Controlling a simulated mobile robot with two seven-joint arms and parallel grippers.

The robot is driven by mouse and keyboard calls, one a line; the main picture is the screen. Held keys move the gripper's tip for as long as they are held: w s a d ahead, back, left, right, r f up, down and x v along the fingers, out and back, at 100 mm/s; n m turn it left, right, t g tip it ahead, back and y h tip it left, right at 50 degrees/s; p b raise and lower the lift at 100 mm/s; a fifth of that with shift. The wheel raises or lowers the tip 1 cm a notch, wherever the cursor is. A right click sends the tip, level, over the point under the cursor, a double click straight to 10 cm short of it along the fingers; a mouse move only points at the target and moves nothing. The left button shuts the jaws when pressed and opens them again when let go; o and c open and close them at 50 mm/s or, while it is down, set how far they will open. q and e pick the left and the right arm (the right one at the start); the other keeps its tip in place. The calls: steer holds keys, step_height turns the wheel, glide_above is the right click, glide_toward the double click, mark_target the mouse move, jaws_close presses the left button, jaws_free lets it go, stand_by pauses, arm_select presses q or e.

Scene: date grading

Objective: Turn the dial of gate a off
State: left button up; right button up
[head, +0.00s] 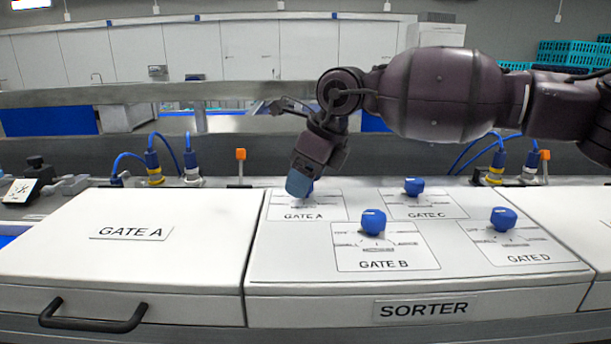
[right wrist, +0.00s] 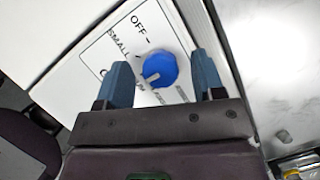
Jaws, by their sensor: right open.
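The gate A dial (right wrist: 160,70) is a round blue knob with a pale pointer mark. In the right wrist view its mark points to the lower left, away from the word OFF on the label (right wrist: 146,18). In the head view the dial is mostly hidden behind my right gripper (head: 299,186), above the GATE A label (head: 303,215). My right gripper is open, with one blue-grey finger on each side of the dial in the right wrist view; I cannot tell whether they touch it. My left gripper is not in view.
Similar blue dials for gate B (head: 373,222), gate C (head: 414,187) and gate D (head: 503,219) stand on the same white sorter panel (head: 290,277). A white GATE A lid (head: 190,262) with a black handle (head: 92,325) lies left. Blue cables and fittings stand behind.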

steer(key=c, duration=0.9)
steer(key=m+b, duration=0.1)
steer(key=b, duration=0.1)
steer(key=m+t+b, duration=0.1)
steer(key=b, duration=0.1)
steer(key=shift+f+m+h, duration=0.2)
steer(key=shift+m+h, duration=0.1)
steer(key=shift+m, duration=0.1)
steer(key=m+b, duration=0.1)
steer(key=m, duration=0.1)
steer(key=shift+r+m+t+h+b, duration=0.1)
steer(key=shift+m+t+h+b, duration=0.25)
steer(key=shift+m+t+h, duration=0.05)
steer(key=m, duration=0.1)
steer(key=m+h, duration=0.1)
steer(key=m, duration=0.1)
steer(key=shift+s+a+r+m+t+b, duration=0.1)
steer(key=shift+a+m+t+b, duration=0.05)
steer(key=shift+m+t+b, duration=0.2)
steer(key=m+h, duration=0.1)
steer(key=m, duration=0.2)
steer(key=shift+r+m+h, duration=0.1)
steer(key=shift+m+h, duration=0.15)
steer(key=shift+h, duration=0.05)
steer(key=m+h, duration=0.1)
steer(key=m, duration=0.2)
steer(key=shift+a, duration=0.1)
steer(key=shift+m+h, duration=0.4)
steer(key=shift+m, duration=0.8)
